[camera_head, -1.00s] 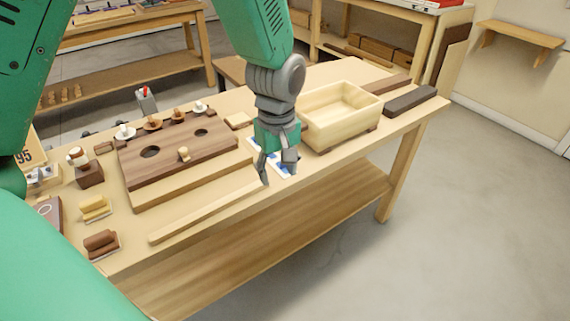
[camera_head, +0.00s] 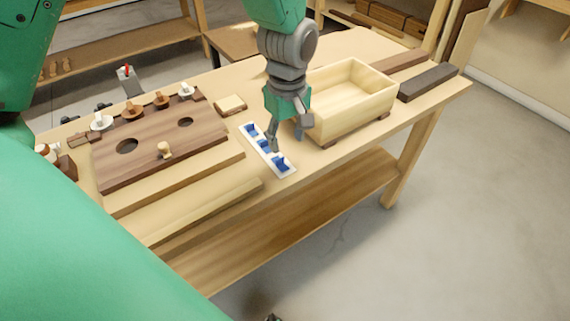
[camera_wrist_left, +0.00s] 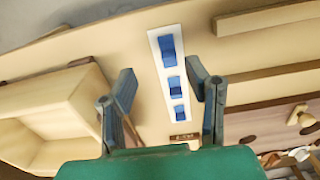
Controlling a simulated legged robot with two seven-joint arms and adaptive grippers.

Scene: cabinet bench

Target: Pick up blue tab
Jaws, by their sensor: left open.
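Three blue tabs stand in a row on a white strip (camera_head: 289,173) on the bench. The near blue tab (camera_head: 281,164) is clear in the head view, and the far blue tab (camera_head: 252,129) shows too. The middle blue tab (camera_head: 264,147) is partly behind a finger. My left gripper (camera_head: 286,138) is open and empty, pointing down over the strip's right side. In the left wrist view, the strip (camera_wrist_left: 154,42) and the largest-looking tab (camera_wrist_left: 168,49) lie between and beyond the open fingers (camera_wrist_left: 161,77).
A pale wooden box (camera_head: 350,105) stands close right of my left gripper. A dark board (camera_head: 125,170) with holes and several knobs lies left of the strip. A wooden bar (camera_head: 205,208) lies along the front edge.

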